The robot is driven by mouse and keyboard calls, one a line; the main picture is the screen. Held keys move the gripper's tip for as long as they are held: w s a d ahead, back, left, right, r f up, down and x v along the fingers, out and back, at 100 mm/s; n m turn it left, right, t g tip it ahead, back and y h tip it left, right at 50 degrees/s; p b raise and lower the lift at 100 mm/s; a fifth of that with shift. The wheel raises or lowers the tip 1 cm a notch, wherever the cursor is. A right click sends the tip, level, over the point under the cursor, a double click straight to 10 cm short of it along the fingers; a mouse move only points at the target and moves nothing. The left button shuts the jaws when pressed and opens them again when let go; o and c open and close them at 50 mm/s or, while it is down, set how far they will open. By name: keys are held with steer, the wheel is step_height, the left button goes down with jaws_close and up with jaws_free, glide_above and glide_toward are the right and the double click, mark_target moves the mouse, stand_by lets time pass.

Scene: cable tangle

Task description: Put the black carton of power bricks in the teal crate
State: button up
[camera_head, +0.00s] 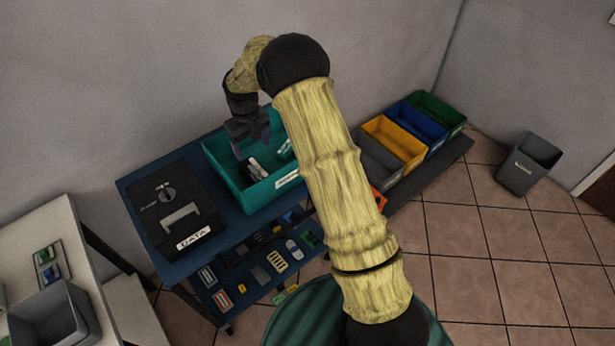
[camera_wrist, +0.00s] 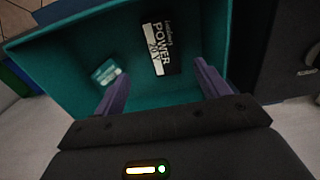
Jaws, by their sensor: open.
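The teal crate (camera_head: 238,187) stands on the blue top of a cart, and its walls surround the wrist view (camera_wrist: 75,45). The black carton (camera_head: 256,169), with a white label reading POWER, lies inside the crate; it shows upper middle in the wrist view (camera_wrist: 160,50). My gripper (camera_head: 251,143) is over the crate, pointing down. Its two purple fingers are apart and empty in the wrist view (camera_wrist: 160,78), with the carton beyond and between them, not visibly touched.
A small white-and-teal item (camera_wrist: 106,73) also lies in the crate. A black DATA case (camera_head: 150,215) stands left of the crate. Grey, yellow (camera_head: 395,137), blue and green bins stand to the right. The lower shelf (camera_head: 255,265) holds several small items.

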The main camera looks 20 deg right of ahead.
steer(key=s+d+r+m, duration=0.1)
steer(key=s+d+r, duration=0.2)
steer(key=s, duration=0.6)
steer(key=s+d+r+m+t, duration=0.1)
steer(key=s+d+r, duration=0.3)
steer(key=s, duration=0.5)
steer(key=s+d+r+m+t, duration=0.1)
steer(key=s+d, duration=0.4)
steer(key=s, duration=0.5)
step_height(320, 180, up, 3)
steer(key=shift+f+m, duration=0.2)
steer(key=shift+m, duration=0.5)
steer(key=shift+s, duration=0.1)
steer(key=shift+c, duration=0.4)
